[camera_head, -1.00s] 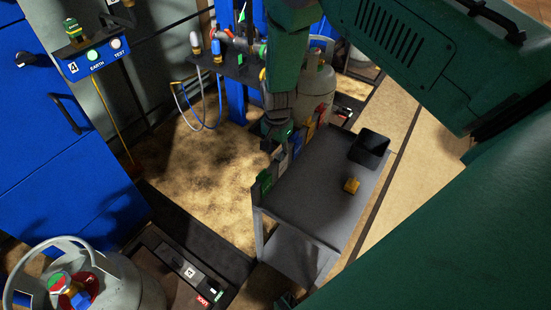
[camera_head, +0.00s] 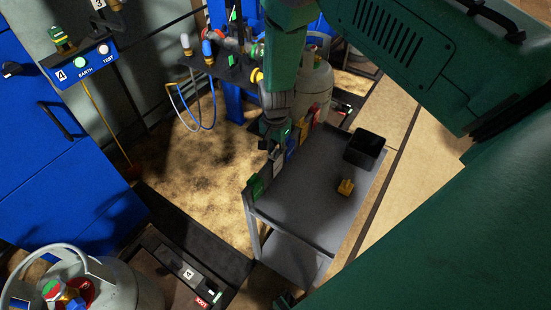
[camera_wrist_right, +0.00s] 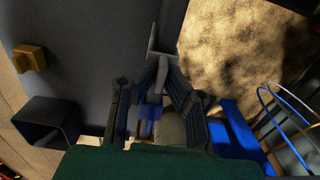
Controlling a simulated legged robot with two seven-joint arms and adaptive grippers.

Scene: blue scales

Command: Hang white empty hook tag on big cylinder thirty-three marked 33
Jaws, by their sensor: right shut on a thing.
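My right gripper (camera_head: 275,150) is at the left edge of the grey cart, pointing down. In the right wrist view its two fingers (camera_wrist_right: 156,88) close around a pale tag. The white hook tag (camera_head: 278,166) is at the cart's edge, under the gripper; it also shows between the fingers in the right wrist view (camera_wrist_right: 162,74). I cannot tell whether it is clear of the edge. A big grey cylinder (camera_head: 316,82) stands behind the cart, and another cylinder (camera_head: 135,283) is at the lower left. No 33 is readable on either. My left gripper is not in view.
The cart (camera_head: 300,205) carries a black bin (camera_head: 366,148) and a yellow object (camera_head: 345,187). A blue panel (camera_head: 82,68) and hoses (camera_head: 190,112) are at the left.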

